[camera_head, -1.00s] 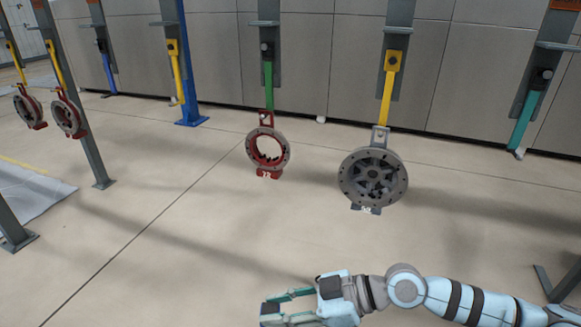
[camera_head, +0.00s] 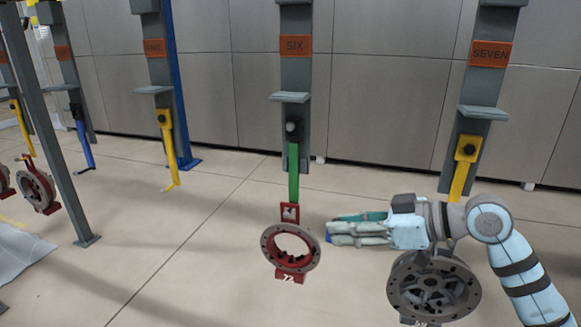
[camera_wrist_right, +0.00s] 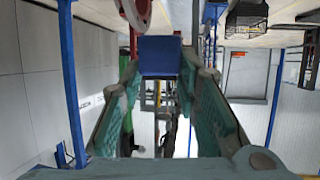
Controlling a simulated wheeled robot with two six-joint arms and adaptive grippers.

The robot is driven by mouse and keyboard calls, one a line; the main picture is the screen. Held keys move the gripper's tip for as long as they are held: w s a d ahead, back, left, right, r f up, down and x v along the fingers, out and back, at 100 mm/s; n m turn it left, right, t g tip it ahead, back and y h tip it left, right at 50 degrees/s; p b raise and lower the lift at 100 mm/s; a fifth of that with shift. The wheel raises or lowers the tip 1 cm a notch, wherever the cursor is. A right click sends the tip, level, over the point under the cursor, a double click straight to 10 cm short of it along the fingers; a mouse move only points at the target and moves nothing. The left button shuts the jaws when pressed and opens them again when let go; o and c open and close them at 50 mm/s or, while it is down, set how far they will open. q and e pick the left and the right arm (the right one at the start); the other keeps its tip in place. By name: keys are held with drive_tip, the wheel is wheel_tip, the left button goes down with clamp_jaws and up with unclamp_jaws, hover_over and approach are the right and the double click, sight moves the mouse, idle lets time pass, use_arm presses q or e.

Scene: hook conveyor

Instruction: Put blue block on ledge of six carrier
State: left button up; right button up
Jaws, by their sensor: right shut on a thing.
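The six carrier (camera_head: 296,72) is a grey hanging post with an orange "SIX" sign (camera_head: 295,45). Its grey ledge (camera_head: 290,97) sticks out below the sign, and its top looks bare. My right gripper (camera_head: 333,234) is shut on the blue block (camera_head: 328,239), well below the ledge and to its right. The fingers hide most of the block in the head view. In the right wrist view the blue block (camera_wrist_right: 160,55) sits between the teal-padded fingertips. My left gripper is not in view.
A green hook (camera_head: 293,170) on carrier six holds a red-and-grey ring (camera_head: 290,245), just left of my right gripper. A grey wheel-like part (camera_head: 434,287) hangs below my right arm, under carrier seven's yellow hook (camera_head: 463,170).

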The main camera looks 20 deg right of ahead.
wheel_tip(320, 180, up, 16)
drive_tip(key=w+d+m+t+h+p, duration=0.1)
drive_tip(key=d+p, duration=0.1)
wheel_tip(320, 180, up, 14)
drive_tip(key=m+h+p, duration=0.1)
hover_over(299, 96)
drive_tip(key=shift+s+a+f+t, duration=0.15)
drive_tip(key=shift+s+t, duration=0.1)
drive_tip(key=shift+t, duration=0.15)
drive_tip(key=f, duration=0.3)
drive_tip(key=shift+w+f, duration=0.2)
drive_tip(key=shift+f, duration=0.2)
drive_tip(key=shift+w+f, duration=0.1)
drive_tip(key=shift+f, duration=0.15)
drive_tip(key=o, duration=1.2)
drive_tip(key=shift+c, duration=0.2)
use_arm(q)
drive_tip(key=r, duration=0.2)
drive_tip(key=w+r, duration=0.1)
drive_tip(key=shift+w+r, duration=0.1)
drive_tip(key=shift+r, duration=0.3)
